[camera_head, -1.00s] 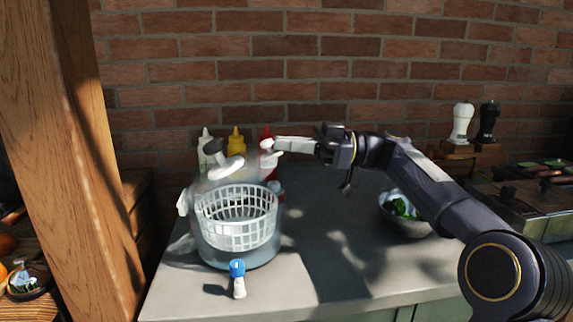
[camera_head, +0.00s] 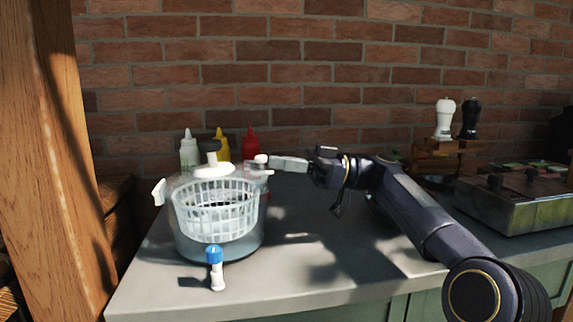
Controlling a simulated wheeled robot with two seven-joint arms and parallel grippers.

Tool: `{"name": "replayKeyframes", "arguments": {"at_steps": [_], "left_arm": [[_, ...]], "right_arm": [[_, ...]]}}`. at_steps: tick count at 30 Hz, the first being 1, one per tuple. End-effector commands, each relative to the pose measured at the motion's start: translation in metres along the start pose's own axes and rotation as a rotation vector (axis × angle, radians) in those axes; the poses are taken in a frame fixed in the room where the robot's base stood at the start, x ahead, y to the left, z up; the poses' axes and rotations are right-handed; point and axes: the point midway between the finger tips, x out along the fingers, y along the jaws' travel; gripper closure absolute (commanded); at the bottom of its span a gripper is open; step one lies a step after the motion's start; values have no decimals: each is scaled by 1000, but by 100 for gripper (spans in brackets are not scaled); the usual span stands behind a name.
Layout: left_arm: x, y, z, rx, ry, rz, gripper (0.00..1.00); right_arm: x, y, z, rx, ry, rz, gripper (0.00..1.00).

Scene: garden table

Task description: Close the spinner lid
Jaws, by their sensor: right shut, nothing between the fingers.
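The salad spinner (camera_head: 218,247) stands on the left of the counter, a clear bowl with a white slotted basket (camera_head: 215,212) inside. Its see-through lid, with a white hub and grey-topped knob (camera_head: 212,168), shows above the back of the basket. The lid's edge is hard to see, and I cannot tell whether it rests on the bowl. White side clips stick out at left (camera_head: 159,192) and right (camera_head: 261,160). My right gripper (camera_head: 274,162) is shut and empty, its fingertips pointing left at the right clip, touching or very close. My left gripper is out of view.
A grill (camera_head: 515,197) and two mills (camera_head: 457,119) are at right. A wooden post (camera_head: 45,160) rises at left.

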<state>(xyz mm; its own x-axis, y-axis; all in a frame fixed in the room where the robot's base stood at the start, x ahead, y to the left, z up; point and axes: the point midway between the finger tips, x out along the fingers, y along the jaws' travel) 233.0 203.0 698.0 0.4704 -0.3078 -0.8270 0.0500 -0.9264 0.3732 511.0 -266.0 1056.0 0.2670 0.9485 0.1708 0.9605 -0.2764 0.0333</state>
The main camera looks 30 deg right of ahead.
Motion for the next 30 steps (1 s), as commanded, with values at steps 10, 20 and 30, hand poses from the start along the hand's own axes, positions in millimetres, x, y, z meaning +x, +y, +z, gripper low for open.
{"name": "replayKeyframes", "arguments": {"at_steps": [10,20,30], "left_arm": [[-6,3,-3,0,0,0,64],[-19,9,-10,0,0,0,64],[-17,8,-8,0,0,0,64]], "right_arm": [[6,-2,-9,5,-2,-16,100],[14,-33,-72,-4,4,-7,100],[34,-98,-111,-4,3,-1,100]]}}
